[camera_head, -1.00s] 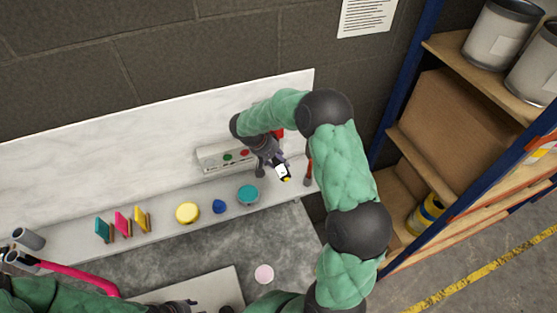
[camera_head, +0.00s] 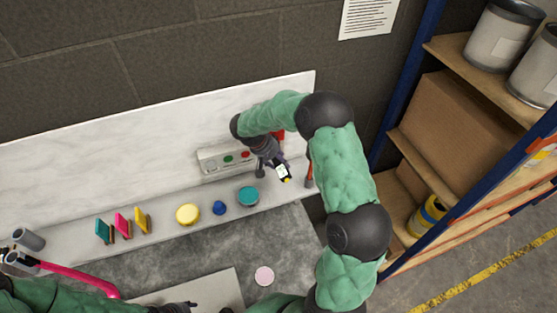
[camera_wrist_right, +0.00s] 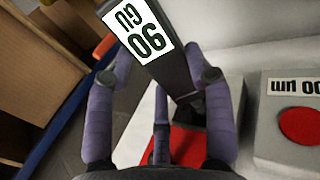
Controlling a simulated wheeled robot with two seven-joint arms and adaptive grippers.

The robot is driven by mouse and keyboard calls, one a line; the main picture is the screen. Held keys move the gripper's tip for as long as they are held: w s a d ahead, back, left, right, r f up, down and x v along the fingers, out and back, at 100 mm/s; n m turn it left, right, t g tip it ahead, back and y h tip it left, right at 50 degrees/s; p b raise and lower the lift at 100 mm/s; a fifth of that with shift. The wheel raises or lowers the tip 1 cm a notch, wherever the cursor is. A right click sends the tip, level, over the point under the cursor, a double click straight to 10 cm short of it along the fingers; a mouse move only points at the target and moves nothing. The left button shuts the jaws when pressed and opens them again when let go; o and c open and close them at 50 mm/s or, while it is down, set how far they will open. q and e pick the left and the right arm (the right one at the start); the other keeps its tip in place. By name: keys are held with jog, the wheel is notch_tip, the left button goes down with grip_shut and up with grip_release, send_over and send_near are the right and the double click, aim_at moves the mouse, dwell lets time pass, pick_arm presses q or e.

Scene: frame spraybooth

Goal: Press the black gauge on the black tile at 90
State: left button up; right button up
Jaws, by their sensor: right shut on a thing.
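The black gauge (camera_wrist_right: 178,75) carries a white label reading 90 GU. It is between the purple-grey fingers of my right gripper (camera_wrist_right: 160,80), which is shut on it. In the head view, my right gripper (camera_head: 270,164) holds the gauge (camera_head: 283,173) above the right end of the light ledge, and only its label end shows clearly. I cannot make out a black tile in either view. My left gripper (camera_head: 182,306) shows partly at the bottom edge of the head view, and its fingers are unclear.
A grey box (camera_head: 208,160) with green and red buttons stands behind the right gripper. A teal disc (camera_head: 248,196), blue knob (camera_head: 219,208) and yellow disc (camera_head: 187,214) sit along the ledge. A red surface (camera_wrist_right: 188,146) lies below the gauge. Wooden shelves (camera_head: 470,110) stand at right.

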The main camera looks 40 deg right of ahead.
aim_at(287, 178)
jog(key=shift+s, duration=0.1)
jog(key=shift+s+a+b, duration=0.4)
jog(key=shift+s, duration=0.85)
jog(key=shift+s+a+b, duration=0.4)
jog(key=shift+s, duration=0.85)
jog(key=shift+s+a+b, duration=0.4)
jog(key=shift+s, duration=0.85)
